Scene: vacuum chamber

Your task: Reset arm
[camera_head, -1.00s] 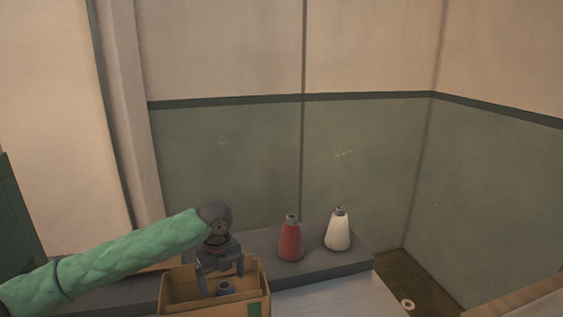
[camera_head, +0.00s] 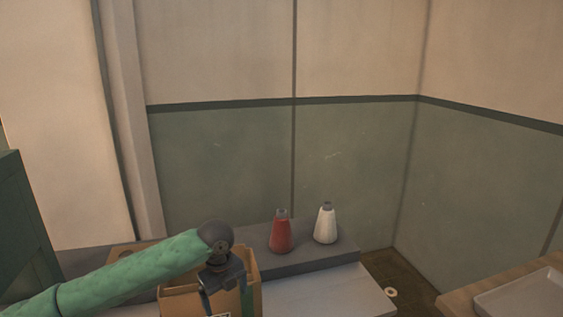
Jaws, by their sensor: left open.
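My left arm, in a green sleeve, comes in from the lower left of the head view. My left gripper (camera_head: 226,298) points down over the cardboard box (camera_head: 180,300) at the bottom. Its jaws are open, and the lower fingers overlap the box. Whether anything lies between them is hard to see. What is inside the box is mostly hidden by the gripper. My right gripper is not in view.
A red cone-shaped bottle (camera_head: 281,235) and a white one (camera_head: 325,224) stand upright on a dark grey ledge (camera_head: 305,257) right of the box. A pale tray (camera_head: 525,297) lies on a wooden surface (camera_head: 463,297) at the lower right. A small ring (camera_head: 391,292) lies on the floor.

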